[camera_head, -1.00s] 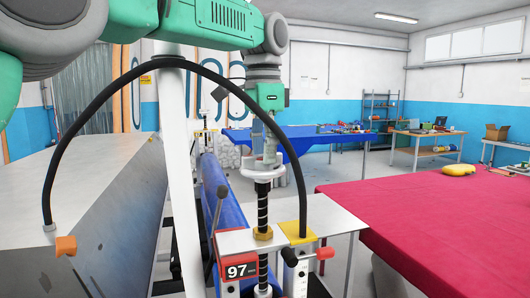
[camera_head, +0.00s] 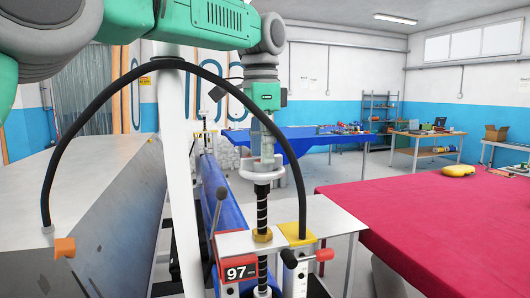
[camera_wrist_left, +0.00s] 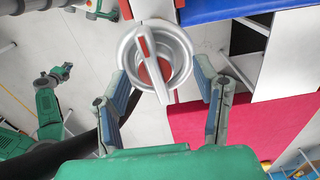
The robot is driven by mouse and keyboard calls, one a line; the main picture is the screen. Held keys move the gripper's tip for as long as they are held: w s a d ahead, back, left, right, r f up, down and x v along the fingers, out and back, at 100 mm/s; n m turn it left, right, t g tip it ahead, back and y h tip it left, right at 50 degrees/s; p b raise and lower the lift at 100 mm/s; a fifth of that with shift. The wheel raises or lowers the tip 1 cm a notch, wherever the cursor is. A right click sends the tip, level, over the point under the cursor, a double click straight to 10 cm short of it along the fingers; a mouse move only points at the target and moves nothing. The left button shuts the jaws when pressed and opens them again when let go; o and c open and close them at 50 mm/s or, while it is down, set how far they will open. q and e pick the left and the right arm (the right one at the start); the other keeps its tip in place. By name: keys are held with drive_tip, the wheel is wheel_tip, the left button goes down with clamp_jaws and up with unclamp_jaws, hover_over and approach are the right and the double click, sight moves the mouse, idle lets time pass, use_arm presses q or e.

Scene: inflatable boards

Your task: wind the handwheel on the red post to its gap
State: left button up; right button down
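The pale handwheel (camera_head: 263,176) sits on top of a black threaded spindle above a brass nut (camera_head: 262,235). Below it, a red box (camera_head: 238,272) on the post reads 97. My left gripper (camera_head: 264,160) points down at the wheel from above. In the left wrist view the silver handwheel (camera_wrist_left: 134,78), with one spoke across it, lies between the widely parted fingertips of my left gripper (camera_wrist_left: 162,67). The tips flank its rim; contact is not clear. The post's gap is not clearly visible.
A black hose (camera_head: 95,92) arches over the stand. A red-topped table (camera_head: 430,220) stands right, a grey panel (camera_head: 100,190) left, and a blue roll (camera_head: 228,205) behind.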

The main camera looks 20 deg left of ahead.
use_arm(q)
drive_tip(key=shift+f, duration=0.1)
drive_tip(key=r, duration=0.7)
drive_tip(key=shift+w+d, duration=0.1)
drive_tip(key=shift+w, duration=0.1)
drive_tip(key=shift+r, duration=0.25)
drive_tip(key=shift+s, duration=0.1)
